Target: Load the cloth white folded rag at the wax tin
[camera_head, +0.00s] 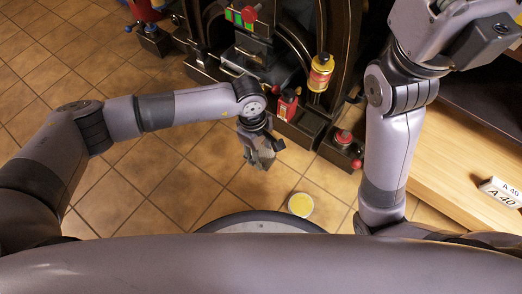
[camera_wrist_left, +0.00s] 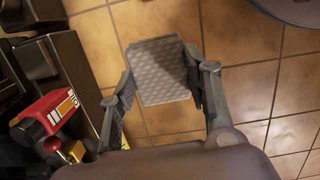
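My left gripper (camera_head: 262,152) hangs over the tiled floor near the middle of the head view. In the left wrist view, its two fingers (camera_wrist_left: 163,90) press on opposite sides of a folded rag (camera_wrist_left: 160,72), a light grey textured square pad. In the head view the rag is small, dark and hard to make out. The open wax tin (camera_head: 301,205), a round pale-rimmed tin with yellow wax, is below and right of the left gripper, apart from it. My right arm rises at the right, and its fingers are out of frame.
A black press (camera_head: 300,40) stands at the top. A wooden bench (camera_head: 450,150) with a label block (camera_head: 500,192) is at right. Tiled floor is open at left.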

